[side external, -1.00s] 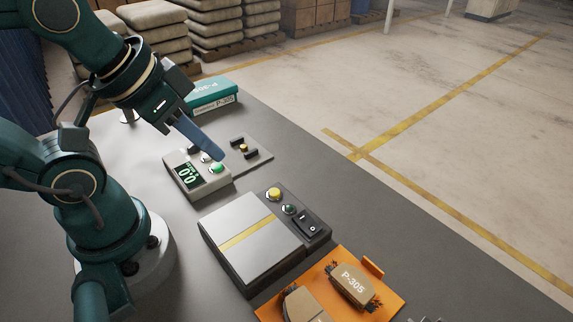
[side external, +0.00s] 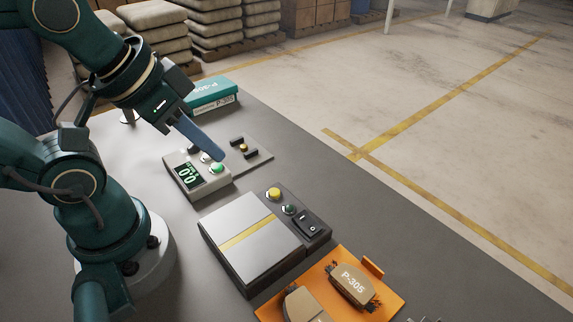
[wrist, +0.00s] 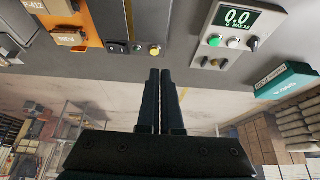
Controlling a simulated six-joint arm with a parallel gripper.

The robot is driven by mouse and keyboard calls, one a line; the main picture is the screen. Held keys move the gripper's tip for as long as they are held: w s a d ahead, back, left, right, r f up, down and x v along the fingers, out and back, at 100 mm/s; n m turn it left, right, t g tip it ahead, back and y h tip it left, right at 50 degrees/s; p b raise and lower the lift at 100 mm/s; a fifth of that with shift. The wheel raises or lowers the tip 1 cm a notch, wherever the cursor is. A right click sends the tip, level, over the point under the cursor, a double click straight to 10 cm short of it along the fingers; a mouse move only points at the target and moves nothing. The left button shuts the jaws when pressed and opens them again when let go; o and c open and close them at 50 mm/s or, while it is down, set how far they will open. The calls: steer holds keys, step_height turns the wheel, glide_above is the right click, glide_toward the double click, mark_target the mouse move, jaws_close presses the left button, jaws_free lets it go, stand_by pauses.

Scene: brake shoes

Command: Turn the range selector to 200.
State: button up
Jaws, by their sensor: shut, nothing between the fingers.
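A light grey meter (side external: 199,183) with a lit display (side external: 187,174) sits on the bench by my gripper. The display reads 0.0 in the wrist view (wrist: 237,17). A green button, a white button and a black knob (wrist: 253,44) line the meter's face; the knob looks like the range selector. Its scale marks and pointer are too small to read. In the side view my fingers partly cover that row. My gripper (side external: 219,154) is shut and empty, its fingertips over or beside the meter's far edge. The closed fingers also show in the wrist view (wrist: 161,73), apart from the knob.
A small plate with black blocks (side external: 262,158) lies behind the meter. A teal box (side external: 210,97) stands at the back. A silver platform (side external: 243,248), a dark switch box (side external: 318,232) and an orange tray (side external: 396,296) with brake shoes lie nearer. The right bench strip is clear.

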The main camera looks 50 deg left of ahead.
steer(key=o, duration=0.5)
steer(key=shift+s, duration=0.15)
steer(key=shift+o, duration=0.2)
steer(key=shift+s+r, duration=0.1)
steer(key=shift+r, duration=0.05)
steer(key=w+a+r+g, duration=0.2)
steer(key=w+a+r, duration=0.1)
steer(key=r, duration=0.1)
steer(key=n+g+h, duration=0.2)
steer(key=n+g, duration=0.5)
glide_toward(194, 147)
steer(key=f, duration=0.2)
steer(key=shift+a+f, duration=0.25)
steer(key=shift+a, duration=0.05)
steer(key=shift+s+f+h, duration=0.3)
steer(key=shift+f, duration=0.1)
steer(key=shift+x, duration=2.2)
